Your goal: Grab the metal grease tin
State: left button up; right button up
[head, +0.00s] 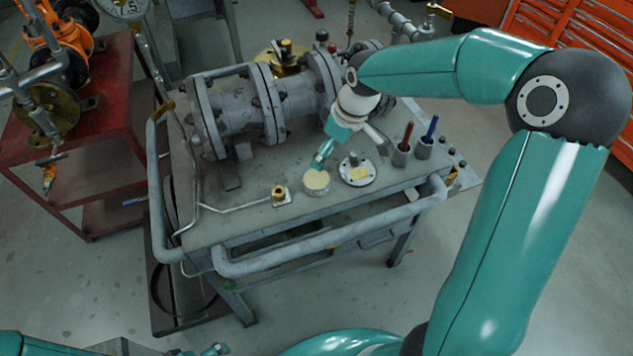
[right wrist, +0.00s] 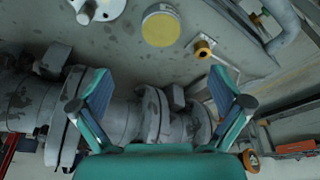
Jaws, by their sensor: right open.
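The metal grease tin (head: 316,183) is a short round can with a pale yellow top, standing upright on the grey bench near its front edge. It also shows in the right wrist view (right wrist: 160,27), at the top middle, beyond the fingertips. My right gripper (head: 322,157) is just above and behind the tin in the head view. In the right wrist view its fingers (right wrist: 161,74) are spread wide with nothing between them. A small teal tip at the bottom edge of the head view seems to be my left gripper (head: 215,350); its jaws cannot be made out.
A round metal flange (head: 358,170) lies right of the tin, and a small brass fitting (head: 279,194) lies left. Red and blue tools stand in cups (head: 401,155) farther right. The large grey valve (head: 250,107) fills the back of the bench. A pipe rail (head: 330,237) runs along the front.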

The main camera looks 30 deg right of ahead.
aim_at(317, 179)
jog(key=p+x, duration=0.1)
jog(key=x, duration=1.2)
jog(key=shift+a, duration=0.15)
jog(key=c, duration=1.4)
jog(key=shift+o, duration=0.2)
jog(key=shift+r, duration=0.1)
